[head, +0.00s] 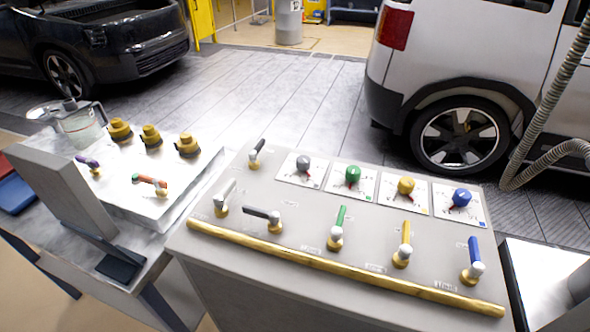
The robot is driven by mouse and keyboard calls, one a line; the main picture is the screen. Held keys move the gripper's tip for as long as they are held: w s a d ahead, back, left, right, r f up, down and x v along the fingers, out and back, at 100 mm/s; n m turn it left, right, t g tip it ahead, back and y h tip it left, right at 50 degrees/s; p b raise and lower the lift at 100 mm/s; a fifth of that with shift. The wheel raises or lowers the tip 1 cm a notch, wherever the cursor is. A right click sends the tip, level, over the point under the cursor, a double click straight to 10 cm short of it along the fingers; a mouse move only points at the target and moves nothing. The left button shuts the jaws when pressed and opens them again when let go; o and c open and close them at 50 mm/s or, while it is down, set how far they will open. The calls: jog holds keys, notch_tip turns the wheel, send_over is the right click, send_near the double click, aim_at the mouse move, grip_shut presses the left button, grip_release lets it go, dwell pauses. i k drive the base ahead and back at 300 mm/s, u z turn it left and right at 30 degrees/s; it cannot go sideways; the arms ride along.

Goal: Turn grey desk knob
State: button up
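The grey desk knob (303,163) sits on a white dial plate (288,175) at the back left of the sloped grey control desk (300,235). It is the leftmost in a row of dial knobs. To its right are a green knob (352,174), a yellow knob (406,186) and a blue knob (461,197). A small red mark shows by the grey knob, but its exact setting is too small to read. My gripper is not in view, and nothing touches the knob.
Several levers stand in front of and left of the dials, including a black lever (257,151) and a green one (338,226). A brass rail (340,268) runs along the desk's front edge. A bench (150,200) with a glass jug (80,125) stands left. A hose (545,160) hangs right.

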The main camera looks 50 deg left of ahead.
aim_at(304, 162)
jog(key=k, duration=1)
jog(key=u, duration=0.65)
jog(key=i, duration=0.8)
jog(key=u, duration=0.75)
jog(key=i, duration=0.55)
